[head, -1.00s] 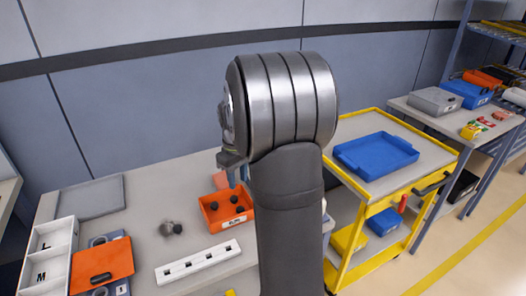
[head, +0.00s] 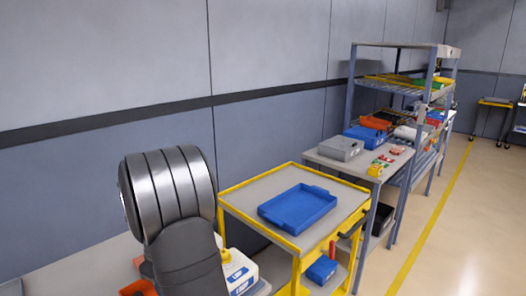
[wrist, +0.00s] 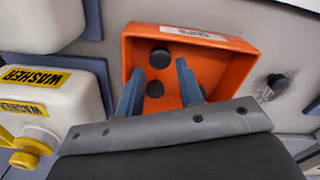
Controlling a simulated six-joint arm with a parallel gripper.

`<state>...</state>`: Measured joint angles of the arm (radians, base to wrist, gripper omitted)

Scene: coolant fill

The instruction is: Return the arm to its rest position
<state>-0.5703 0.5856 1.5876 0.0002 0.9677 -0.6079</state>
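My gripper (wrist: 158,92) shows in the wrist view with its two blue-grey fingers apart and nothing between them. It is above an orange bin (wrist: 205,72) that holds several round black caps. How far it is above the bin I cannot tell. In the head view my arm stands at the lower left and the gripper itself is hidden. The orange bin shows only in part at the bottom edge there (head: 139,288).
White jugs labelled WASHER (wrist: 45,98) stand left of my gripper, one with a yellow cap. A dark round part (wrist: 277,84) lies right of the bin. A yellow cart (head: 262,227) with a blue tray (head: 298,208) stands right of my arm. Shelving stands beyond.

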